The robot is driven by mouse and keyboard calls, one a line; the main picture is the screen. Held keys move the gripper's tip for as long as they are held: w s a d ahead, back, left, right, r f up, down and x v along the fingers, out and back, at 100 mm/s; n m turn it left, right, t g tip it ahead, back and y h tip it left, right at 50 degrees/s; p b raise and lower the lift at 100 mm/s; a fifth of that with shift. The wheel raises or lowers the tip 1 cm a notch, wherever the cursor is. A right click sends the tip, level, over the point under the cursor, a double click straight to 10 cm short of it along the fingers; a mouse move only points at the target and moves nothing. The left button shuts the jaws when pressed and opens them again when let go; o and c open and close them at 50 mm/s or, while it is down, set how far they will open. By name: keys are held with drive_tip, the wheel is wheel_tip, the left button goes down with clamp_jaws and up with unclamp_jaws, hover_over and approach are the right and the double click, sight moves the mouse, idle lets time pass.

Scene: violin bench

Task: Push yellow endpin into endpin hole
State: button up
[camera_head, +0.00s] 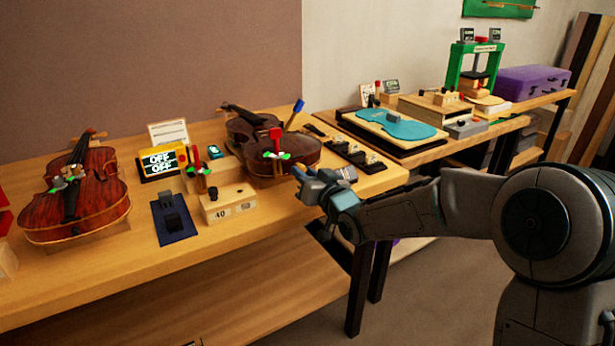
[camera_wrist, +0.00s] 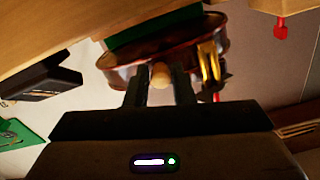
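A reddish-brown violin (camera_head: 262,133) lies at the right part of the bench, with a red and green fitting on its near end. It also shows in the wrist view (camera_wrist: 120,66), with its rim facing my gripper. My gripper (camera_head: 304,182) is in front of this violin's near right end. In the wrist view, a pale yellow-tan peg, which looks like the endpin (camera_wrist: 160,74), sits between the two fingers of my gripper (camera_wrist: 160,80). The fingers flank it closely and look shut on it. The peg lies against the violin's rim in the picture. The hole is hidden.
A second violin (camera_head: 75,205) lies at the left. Another bench with a teal plate (camera_head: 395,124) is at the right. The bench's front strip is clear.

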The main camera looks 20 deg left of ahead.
drive_tip(key=o, duration=0.3)
drive_tip(key=p+v, duration=0.1)
drive_tip(key=v, duration=1.3)
idle(0.4)
